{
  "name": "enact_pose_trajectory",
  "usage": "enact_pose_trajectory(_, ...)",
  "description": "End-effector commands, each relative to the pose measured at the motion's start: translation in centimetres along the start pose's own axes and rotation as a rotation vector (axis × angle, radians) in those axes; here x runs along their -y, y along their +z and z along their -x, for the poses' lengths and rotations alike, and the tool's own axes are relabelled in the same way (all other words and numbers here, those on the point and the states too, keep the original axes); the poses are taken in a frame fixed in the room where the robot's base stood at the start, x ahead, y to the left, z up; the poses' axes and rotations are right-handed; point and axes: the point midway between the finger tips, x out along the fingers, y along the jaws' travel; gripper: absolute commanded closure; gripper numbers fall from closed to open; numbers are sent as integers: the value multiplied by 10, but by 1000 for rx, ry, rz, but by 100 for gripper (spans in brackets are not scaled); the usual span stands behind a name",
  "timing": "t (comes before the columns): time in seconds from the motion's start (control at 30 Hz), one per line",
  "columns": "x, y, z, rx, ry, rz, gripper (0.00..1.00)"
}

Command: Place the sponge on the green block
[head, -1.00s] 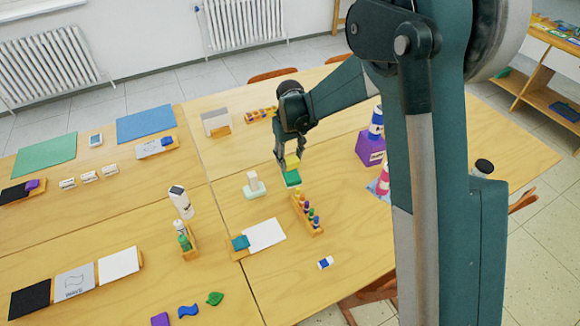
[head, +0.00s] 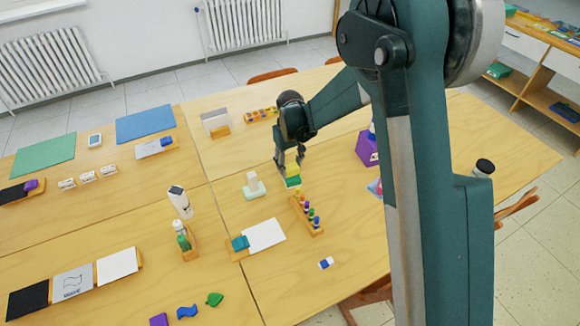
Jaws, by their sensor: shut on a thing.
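The yellow sponge (head: 292,170) is between the fingers of my gripper (head: 291,164), near the middle of the table in the head view. My gripper points down and is shut on it. The green block (head: 293,183) shows directly below the sponge in the picture. The sponge and block look touching or very close, but I cannot tell whether the sponge's weight rests on the block. The fingertips partly cover the sponge.
A wooden rack of coloured pegs (head: 307,216) stands just in front of the block. A pale block on a mint base (head: 254,187) is to the left. A purple box (head: 367,148) is to the right, partly behind my arm. Bare table lies between them.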

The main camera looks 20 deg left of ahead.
Motion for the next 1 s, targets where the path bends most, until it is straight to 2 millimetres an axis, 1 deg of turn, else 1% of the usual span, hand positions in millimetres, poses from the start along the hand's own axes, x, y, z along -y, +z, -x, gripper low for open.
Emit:
enact_pose_trajectory(0.03, 0, 0, -2, 0, 0, 0, 69)
enact_pose_trajectory(0.07, 0, 0, -2, 0, 0, 0, 60)
enact_pose_trajectory(0.1, 0, 0, -1, 0, 0, 0, 55)
enact_pose_trajectory(0.17, 0, 0, -1, 0, 0, 0, 48)
enact_pose_trajectory(0.47, 0, 0, -1, 0, 0, 0, 48)
enact_pose_trajectory(0.67, 0, 0, 3, 0, 0, 0, 48)
enact_pose_trajectory(0.87, 0, 0, 22, 0, 0, 0, 48)
enact_pose_trajectory(1.0, 0, 0, 43, 0, 0, 0, 48)
